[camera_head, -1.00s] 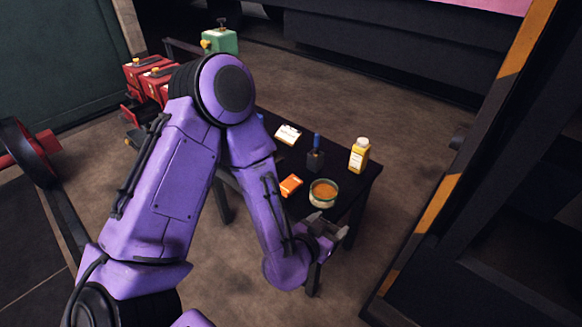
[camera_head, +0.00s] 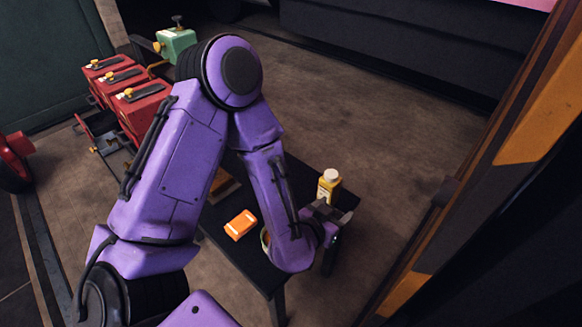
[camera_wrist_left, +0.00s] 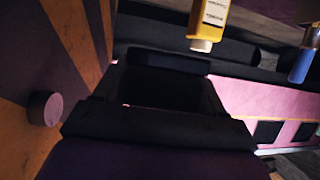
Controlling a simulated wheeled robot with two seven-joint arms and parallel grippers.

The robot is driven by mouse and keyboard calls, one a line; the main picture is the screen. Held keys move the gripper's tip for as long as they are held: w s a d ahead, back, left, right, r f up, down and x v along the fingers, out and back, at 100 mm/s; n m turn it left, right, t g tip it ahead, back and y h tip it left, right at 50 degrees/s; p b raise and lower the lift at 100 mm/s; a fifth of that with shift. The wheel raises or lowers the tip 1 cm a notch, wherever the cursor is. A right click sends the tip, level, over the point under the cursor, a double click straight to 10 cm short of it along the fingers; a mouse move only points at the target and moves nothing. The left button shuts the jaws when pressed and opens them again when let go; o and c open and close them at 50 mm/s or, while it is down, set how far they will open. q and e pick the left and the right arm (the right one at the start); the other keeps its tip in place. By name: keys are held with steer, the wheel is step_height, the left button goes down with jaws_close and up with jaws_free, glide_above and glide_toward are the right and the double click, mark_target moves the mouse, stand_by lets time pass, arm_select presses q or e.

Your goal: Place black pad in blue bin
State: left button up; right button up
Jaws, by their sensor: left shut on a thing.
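My left gripper (camera_head: 328,212) is at the right end of the black table (camera_head: 258,272), in front of the yellow bottle in the picture. In the left wrist view the gripper (camera_wrist_left: 165,90) is shut on a dark, flat-looking piece between its fingers, which looks like the black pad (camera_wrist_left: 165,88); its edges are hard to make out in shadow. I see no blue bin in either view. My right gripper is not in view.
On the table are an orange box (camera_head: 240,225), a mostly hidden jar (camera_head: 265,240) and a yellow bottle (camera_head: 329,187). Red boxes (camera_head: 140,105) and a green box (camera_head: 175,46) stand at the back left. An orange-striped dark frame (camera_head: 480,190) is close on the right.

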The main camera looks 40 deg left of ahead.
arm_select(q)
steer(key=w+a+r+n+g+y+b, duration=0.1)
steer(key=w+a+n+g+y+b, duration=0.55)
steer(key=a+n+y+b, duration=0.5)
steer(key=shift+n+g, duration=0.35)
steer(key=shift+g, duration=0.1)
steer(key=f, duration=1.7)
steer(key=shift+s+d+f+b, duration=0.2)
steer(key=shift+d+f+b, duration=0.05)
steer(key=shift+d+b, duration=0.1)
steer(key=shift+s, duration=0.1)
steer(key=shift+f, duration=0.1)
steer(key=o, duration=0.8)
steer(key=shift+o, duration=0.2)
